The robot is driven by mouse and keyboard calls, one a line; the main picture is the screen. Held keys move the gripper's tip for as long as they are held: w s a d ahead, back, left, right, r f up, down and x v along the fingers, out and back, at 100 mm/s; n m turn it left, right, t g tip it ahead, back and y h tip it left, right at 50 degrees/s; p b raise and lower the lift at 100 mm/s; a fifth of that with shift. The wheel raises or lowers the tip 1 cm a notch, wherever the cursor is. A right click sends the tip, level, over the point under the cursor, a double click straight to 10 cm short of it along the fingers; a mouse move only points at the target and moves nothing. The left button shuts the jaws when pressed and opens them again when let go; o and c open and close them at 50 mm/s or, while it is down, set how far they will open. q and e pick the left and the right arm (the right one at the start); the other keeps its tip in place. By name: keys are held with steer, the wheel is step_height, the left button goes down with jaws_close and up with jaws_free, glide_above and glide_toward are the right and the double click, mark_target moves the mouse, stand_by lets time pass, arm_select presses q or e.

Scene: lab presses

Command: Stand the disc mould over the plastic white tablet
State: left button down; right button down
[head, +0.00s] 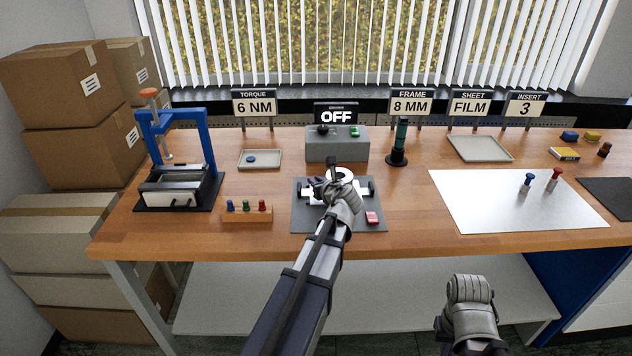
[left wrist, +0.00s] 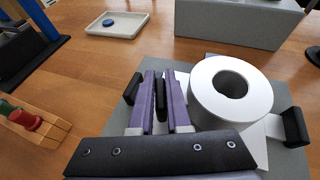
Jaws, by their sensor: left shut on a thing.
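A thick white ring with a round hole (left wrist: 230,92), which looks like the disc mould, is at the grey mat (head: 365,218). It shows behind my left gripper in the head view (head: 346,174). A flat white piece with black end blocks (left wrist: 294,128) lies under or beside it. My left gripper (left wrist: 161,88) is left of the ring, its purple fingers shut on a dark upright piece (left wrist: 161,102). I cannot tell whether this piece joins the ring. No separate white tablet can be made out. My right gripper (head: 470,290) is in front of the bench, its fingers unclear.
A grey control box (head: 337,149) stands behind the mat. A blue-framed press (head: 180,140) and a wooden rack of coloured pegs (head: 247,214) are left. A tray with a blue disc (head: 260,167) is behind. A dark green post (head: 400,140) and white sheet (head: 480,205) are right.

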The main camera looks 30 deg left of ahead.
arm_select(q)
steer(key=shift+f+b, duration=0.9)
steer(key=shift+b, duration=0.05)
steer(key=c, duration=0.8)
jaws_free()
steer(key=p+v, duration=0.2)
steer(key=v, duration=0.4)
steer(key=shift+s+d+r+p, duration=0.15)
steer(key=shift+s+d+p, duration=0.05)
steer(key=shift+p, duration=0.2)
steer(key=shift+s+d+r, duration=0.2)
steer(key=shift+s+d, duration=0.15)
steer(key=shift+d, duration=0.1)
